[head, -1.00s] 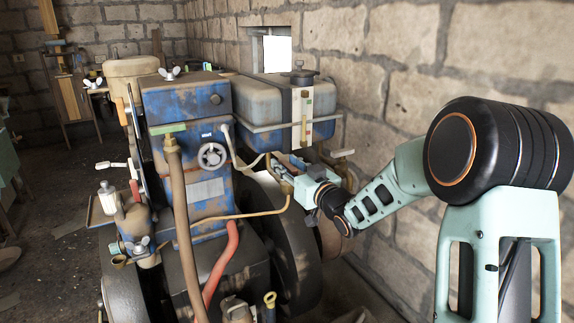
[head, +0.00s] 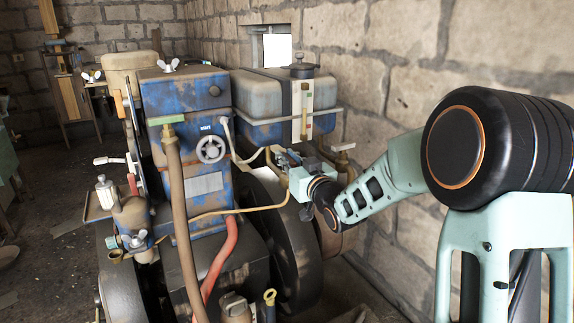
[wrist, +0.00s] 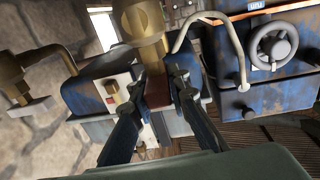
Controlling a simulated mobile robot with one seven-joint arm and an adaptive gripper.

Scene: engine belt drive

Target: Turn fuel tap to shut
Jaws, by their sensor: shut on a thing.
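The fuel tap shows in the wrist view as a brass body (wrist: 141,20) with a reddish-brown lever (wrist: 156,92) below it. My gripper (wrist: 160,84) has its two dark fingers on either side of that lever and is shut on it. In the head view my gripper (head: 284,158) is under the right part of the blue and grey fuel tank (head: 262,88), beside the engine. The tap is mostly hidden there behind my gripper. The lever's exact angle cannot be told from the head view.
The blue engine block (head: 190,125) with a round handwheel (head: 211,149) stands left of my gripper. A brass fitting (head: 343,147) juts out at the right. A dark flywheel (head: 290,245) is below. The stone wall (head: 385,70) is close on the right.

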